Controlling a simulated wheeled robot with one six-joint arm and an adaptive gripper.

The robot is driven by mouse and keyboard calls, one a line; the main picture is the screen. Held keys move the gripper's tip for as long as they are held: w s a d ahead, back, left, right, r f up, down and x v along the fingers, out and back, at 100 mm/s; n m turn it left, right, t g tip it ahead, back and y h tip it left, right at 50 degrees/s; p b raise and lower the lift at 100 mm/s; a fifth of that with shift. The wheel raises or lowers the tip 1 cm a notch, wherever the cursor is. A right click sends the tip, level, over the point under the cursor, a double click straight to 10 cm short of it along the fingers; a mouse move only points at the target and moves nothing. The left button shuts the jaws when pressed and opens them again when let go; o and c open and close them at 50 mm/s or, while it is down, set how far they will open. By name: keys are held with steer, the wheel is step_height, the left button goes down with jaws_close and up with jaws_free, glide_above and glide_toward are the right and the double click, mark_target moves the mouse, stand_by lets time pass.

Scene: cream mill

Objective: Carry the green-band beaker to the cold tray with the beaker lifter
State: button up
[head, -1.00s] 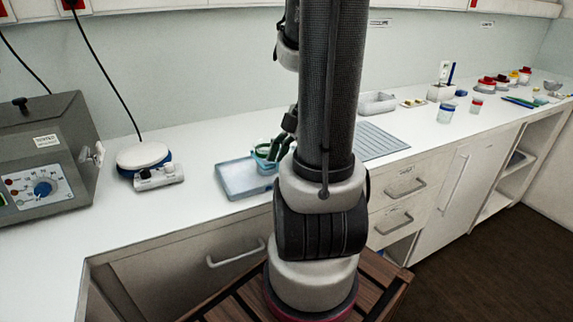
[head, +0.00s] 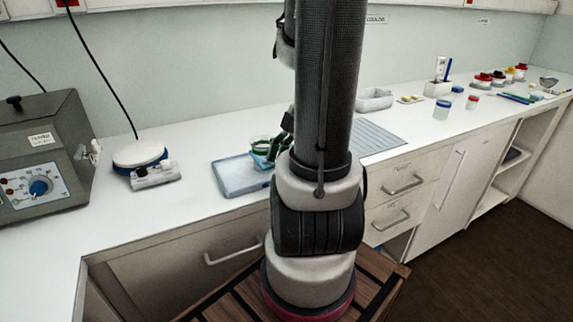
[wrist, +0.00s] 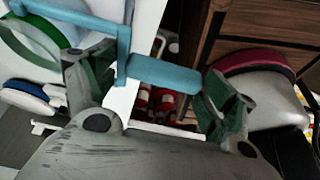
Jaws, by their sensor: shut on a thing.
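My gripper (wrist: 158,88) is shut on the light blue handle of the beaker lifter (wrist: 165,74), which lies across between the green-padded fingers. The lifter's arm runs to the upper left in the wrist view, towards the beaker with the green band (wrist: 38,45), which is partly cut off by the picture edge. In the head view the green-band beaker (head: 258,144) shows left of my gripper (head: 276,148), at the back right of the pale blue cold tray (head: 235,180). I cannot tell whether the beaker touches the tray. My arm hides part of the lifter there.
A round white-and-blue plate device (head: 138,155) stands left of the tray, and a grey box with a dial (head: 45,150) stands further left. A ribbed drainer area (head: 378,137) and a grey basin (head: 375,100) lie right of my arm.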

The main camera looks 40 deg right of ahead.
steer(key=shift+s+a, duration=0.3)
steer(key=shift+s, duration=0.65)
stand_by(0.3)
